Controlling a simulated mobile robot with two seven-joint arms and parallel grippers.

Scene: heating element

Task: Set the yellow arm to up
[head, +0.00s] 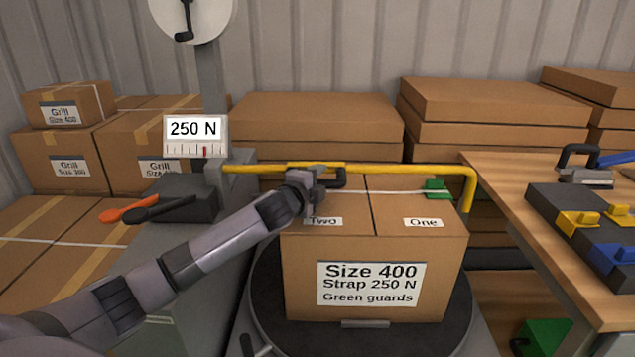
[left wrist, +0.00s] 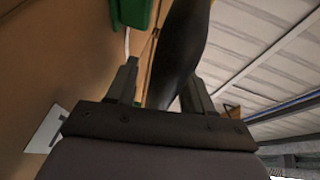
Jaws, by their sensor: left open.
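The yellow arm (head: 400,170) runs level across the top of the box, from the grey post on the left to a bend down at its right end. A black handle (head: 340,180) sits on its middle. My left gripper (head: 318,180) is at this handle and partly covers it. In the left wrist view, a dark smooth piece (left wrist: 178,50), apparently the handle, lies between the fingertips of the open left gripper (left wrist: 160,82). I cannot tell whether either finger touches it. My right gripper is not in view.
The box (head: 300,275), labelled Size 400, stands on a round dark turntable (head: 265,310). A green guard (head: 437,188) sits at its back edge. A gauge (head: 196,136) reads 250 N. A wooden table (head: 510,190) stands right; stacked cartons (head: 315,118) fill the back.

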